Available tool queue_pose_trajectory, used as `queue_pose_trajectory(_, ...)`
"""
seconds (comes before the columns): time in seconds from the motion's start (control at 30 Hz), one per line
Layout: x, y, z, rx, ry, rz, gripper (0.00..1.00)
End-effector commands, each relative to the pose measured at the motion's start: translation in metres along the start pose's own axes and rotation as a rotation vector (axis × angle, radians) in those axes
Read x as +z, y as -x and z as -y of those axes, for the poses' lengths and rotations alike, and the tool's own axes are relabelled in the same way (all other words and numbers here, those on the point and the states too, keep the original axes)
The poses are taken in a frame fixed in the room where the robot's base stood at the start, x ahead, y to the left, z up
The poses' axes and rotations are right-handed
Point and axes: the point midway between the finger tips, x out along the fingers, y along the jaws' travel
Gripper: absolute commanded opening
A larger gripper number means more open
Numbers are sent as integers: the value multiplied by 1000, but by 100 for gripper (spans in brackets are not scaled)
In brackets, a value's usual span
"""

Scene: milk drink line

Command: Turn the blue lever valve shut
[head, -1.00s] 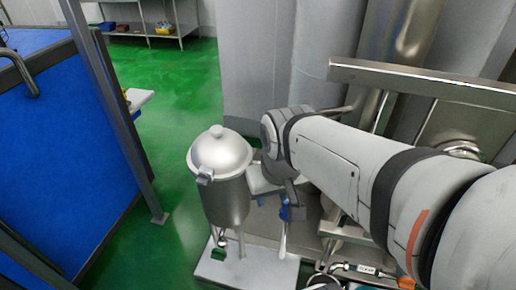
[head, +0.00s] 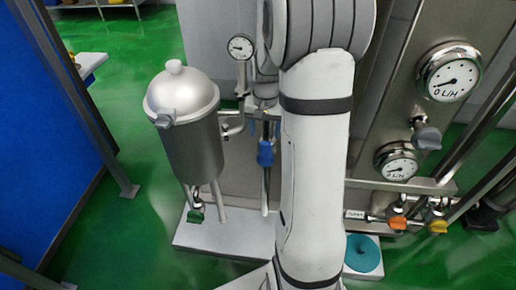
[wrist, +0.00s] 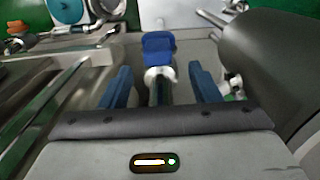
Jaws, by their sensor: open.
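The blue lever valve (head: 265,153) is on a thin vertical pipe, just right of the steel tank in the head view. In the wrist view its blue lever (wrist: 158,43) lies ahead, just beyond my fingertips and centred between them. A metal fitting and a dark stem run back from it between the fingers. My gripper (wrist: 160,69) is open, with one blue finger on each side and a visible gap to the stem.
A lidded steel tank (head: 192,135) stands close left, with a green valve (head: 196,215) below. A pressure gauge (head: 241,47) sits behind. Flow gauges (head: 450,72), an orange valve (head: 398,222), a yellow valve (head: 437,226) and a teal disc (head: 363,254) are on the right.

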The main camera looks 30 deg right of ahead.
Motion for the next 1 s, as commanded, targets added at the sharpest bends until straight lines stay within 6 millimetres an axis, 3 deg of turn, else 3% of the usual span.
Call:
queue_pose_trajectory(0.53,-5,-76,-3,2,-16,8,56)
queue_pose_trajectory(0.97,-5,-87,-4,1,-17,5,56)
queue_pose_trajectory(1.0,-5,-87,-4,1,-17,5,53)
